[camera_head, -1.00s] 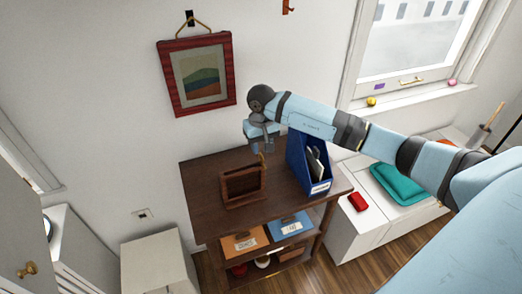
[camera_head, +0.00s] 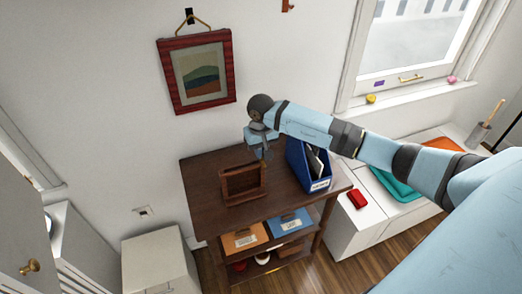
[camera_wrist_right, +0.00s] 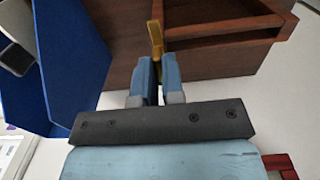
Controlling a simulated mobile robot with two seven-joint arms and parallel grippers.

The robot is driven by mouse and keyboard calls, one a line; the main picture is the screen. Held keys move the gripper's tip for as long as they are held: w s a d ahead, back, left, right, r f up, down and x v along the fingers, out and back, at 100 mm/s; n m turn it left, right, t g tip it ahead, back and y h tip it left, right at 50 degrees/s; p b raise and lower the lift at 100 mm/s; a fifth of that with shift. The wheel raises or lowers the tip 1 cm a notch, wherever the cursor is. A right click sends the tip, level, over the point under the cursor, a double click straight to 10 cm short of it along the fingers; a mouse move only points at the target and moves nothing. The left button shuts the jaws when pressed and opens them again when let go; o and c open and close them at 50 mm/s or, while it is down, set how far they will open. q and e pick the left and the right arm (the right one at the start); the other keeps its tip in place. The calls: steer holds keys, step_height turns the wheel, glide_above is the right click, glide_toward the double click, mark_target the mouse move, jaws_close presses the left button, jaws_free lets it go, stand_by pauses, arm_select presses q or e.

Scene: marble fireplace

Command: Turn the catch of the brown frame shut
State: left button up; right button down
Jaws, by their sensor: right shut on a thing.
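The brown frame (camera_head: 243,184), a small open-fronted wooden frame, stands on top of the dark brown shelf unit. It also shows close up in the wrist view (camera_wrist_right: 205,52). Its catch (camera_wrist_right: 155,36) is a small brass-yellow lever, sticking out at the frame's edge just past my fingertips. My right gripper (camera_wrist_right: 156,66) is shut on the catch, with its blue fingers on either side of the lever's lower part. In the head view the right gripper (camera_head: 264,153) is at the frame's upper right corner and mostly hides the catch. My left gripper is not in view.
A blue file holder (camera_head: 308,168) stands close to the right of the gripper on the shelf unit (camera_head: 212,205). A red-framed picture (camera_head: 197,72) hangs on the wall behind. The shelf top left of the frame is clear.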

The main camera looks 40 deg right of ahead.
steer(key=shift+f+m+b, duration=0.15)
steer(key=shift+m+b, duration=0.25)
steer(key=shift+b, duration=0.4)
steer(key=m+b, duration=0.6)
steer(key=m, duration=0.1)
steer(key=shift+m, duration=0.3)
steer(key=shift+m+b, duration=0.55)
steer(key=shift+m, duration=0.35)
steer(key=m+b, duration=0.1)
steer(key=m, duration=0.1)
steer(key=shift+m, duration=0.3)
steer(key=shift+m+b, duration=0.3)
steer(key=shift+m, duration=0.6)
steer(key=shift+s+m+b, duration=0.1)
steer(key=shift+m+b, duration=0.35)
steer(key=shift+m, duration=1.25)
